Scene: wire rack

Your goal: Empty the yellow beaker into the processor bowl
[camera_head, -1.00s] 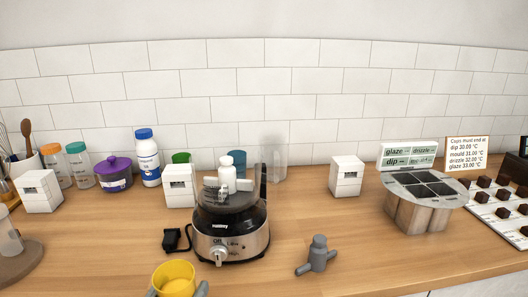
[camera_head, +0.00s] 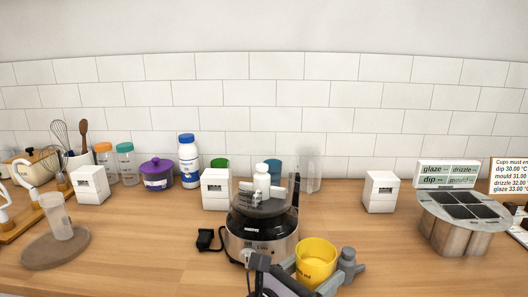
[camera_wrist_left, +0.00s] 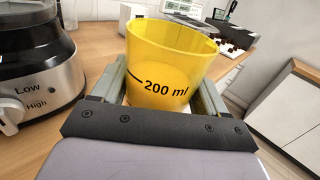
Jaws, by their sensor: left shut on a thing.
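The yellow beaker (camera_head: 316,258) is held in my left gripper (camera_head: 311,270), just right of and in front of the food processor. In the left wrist view the beaker (camera_wrist_left: 168,65) stands nearly upright between the two fingers, with "200 ml" facing the camera. Its contents cannot be made out. The processor base (camera_head: 262,243) is black and silver. The base also shows at the left of the wrist view (camera_wrist_left: 38,75), beside the beaker. My right gripper is not in view.
A grey knobbed piece (camera_head: 348,262) lies on the counter close behind and right of the beaker. A black plug (camera_head: 206,240) lies left of the processor. White boxes (camera_head: 216,190) and bottles line the back. A clear beaker (camera_head: 57,217) stands far left.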

